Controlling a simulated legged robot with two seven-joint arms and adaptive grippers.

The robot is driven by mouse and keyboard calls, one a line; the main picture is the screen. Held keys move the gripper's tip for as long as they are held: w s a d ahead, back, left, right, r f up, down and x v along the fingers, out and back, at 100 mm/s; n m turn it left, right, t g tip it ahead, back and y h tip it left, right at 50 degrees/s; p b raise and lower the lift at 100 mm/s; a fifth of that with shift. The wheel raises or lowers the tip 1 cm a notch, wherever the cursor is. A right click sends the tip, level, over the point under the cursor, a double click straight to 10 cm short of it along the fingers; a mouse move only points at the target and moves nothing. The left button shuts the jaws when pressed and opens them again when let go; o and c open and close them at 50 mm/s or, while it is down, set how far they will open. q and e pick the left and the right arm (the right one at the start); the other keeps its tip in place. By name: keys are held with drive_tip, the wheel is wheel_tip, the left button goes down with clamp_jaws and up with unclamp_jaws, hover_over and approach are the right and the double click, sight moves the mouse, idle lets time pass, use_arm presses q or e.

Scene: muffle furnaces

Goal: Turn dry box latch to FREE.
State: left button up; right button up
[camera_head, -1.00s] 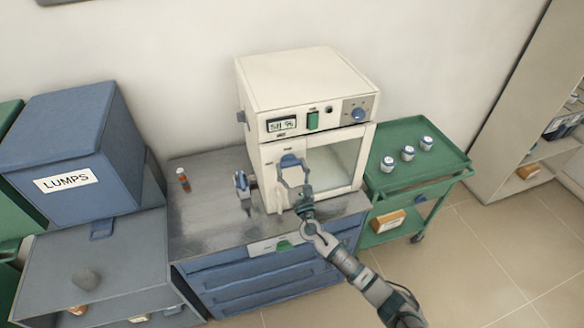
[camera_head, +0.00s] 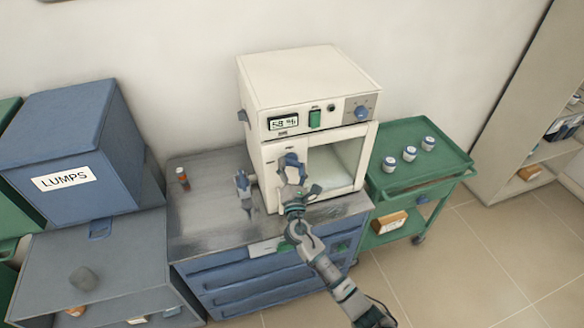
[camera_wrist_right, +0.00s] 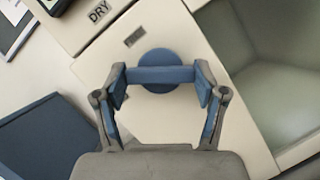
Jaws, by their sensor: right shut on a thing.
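The dry box (camera_head: 302,78) is a white cabinet with a glass door, standing on the grey counter. Its latch is a blue round plate with a blue bar, on the white door panel left of the window; it shows in the head view (camera_head: 291,158) and the wrist view (camera_wrist_right: 158,57). The bar lies across the wrist view. My right gripper (camera_wrist_right: 160,88) is shut on the latch bar, one finger at each end; in the head view (camera_head: 293,172) it partly covers the latch. My left gripper is not in view.
A blue and grey item (camera_head: 243,186) stands on the counter (camera_head: 205,215) just left of the box. A green cart (camera_head: 440,160) with several white jars stands at the right. A blue LUMPS bin (camera_head: 75,135) is at the left. The floor at right is clear.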

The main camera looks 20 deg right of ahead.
drive_tip(key=m+g+h, duration=0.1)
drive_tip(key=m, duration=0.2)
drive_tip(key=shift+a+m+h, duration=0.1)
drive_tip(key=shift+m+h, duration=0.2)
drive_tip(key=shift+m, duration=0.1)
drive_tip(key=shift+m+g+p, duration=0.45)
drive_tip(key=shift+m+g, duration=0.05)
drive_tip(key=shift+m, duration=0.5)
drive_tip(key=m+g+p, duration=0.1)
drive_tip(key=m, duration=0.2)
drive_tip(key=shift+r+m+h+p, duration=0.1)
drive_tip(key=shift+m+h+p, duration=0.2)
drive_tip(key=shift+m, duration=0.1)
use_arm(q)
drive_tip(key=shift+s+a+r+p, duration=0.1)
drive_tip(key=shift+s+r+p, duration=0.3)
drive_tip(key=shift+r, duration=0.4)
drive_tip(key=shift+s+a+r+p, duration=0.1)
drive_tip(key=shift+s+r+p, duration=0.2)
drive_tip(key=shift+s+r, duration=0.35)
use_arm(e)
drive_tip(key=shift+m+g, duration=0.7)
drive_tip(key=shift+m, duration=0.5)
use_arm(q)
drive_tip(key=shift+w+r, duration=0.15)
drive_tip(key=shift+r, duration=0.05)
use_arm(e)
drive_tip(key=o, duration=1.1)
drive_tip(key=shift+o, duration=0.2)
